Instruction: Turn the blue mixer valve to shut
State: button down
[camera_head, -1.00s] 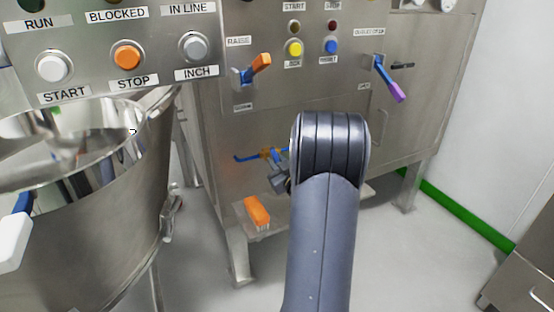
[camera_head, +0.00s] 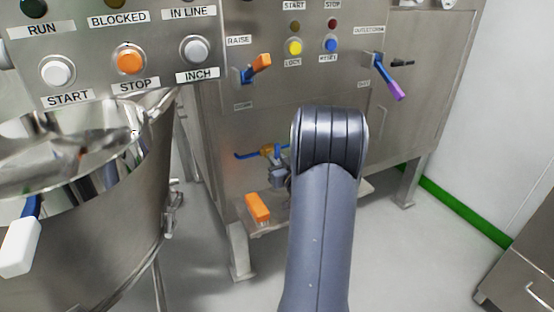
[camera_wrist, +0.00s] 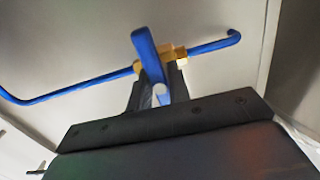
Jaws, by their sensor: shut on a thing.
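The blue mixer valve has a brass body (camera_wrist: 174,56) on a thin blue pipe (camera_wrist: 75,90) and a blue lever handle (camera_wrist: 146,50). In the wrist view the handle points toward the camera, crossing in front of the pipe. My gripper (camera_wrist: 158,86) is shut on this handle, a dark finger on each side. In the head view the brass valve (camera_head: 268,151) sits low on the steel cabinet front. My gripper (camera_head: 279,172) is just below and right of it, partly hidden behind my arm.
An orange-handled brush (camera_head: 257,208) lies on a low steel shelf below the valve. A steel bowl (camera_head: 95,220) stands at the left.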

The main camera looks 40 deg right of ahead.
jog(key=shift+f, duration=0.1)
jog(key=c, duration=1.3)
grip_release()
jog(key=shift+s, duration=0.1)
jog(key=p+v, duration=0.1)
jog(key=v, duration=0.9)
jog(key=shift+s, duration=0.3)
jog(key=b+x, duration=0.1)
jog(key=x, duration=1)
jog(key=shift+a, duration=0.1)
jog(key=shift+s, duration=0.1)
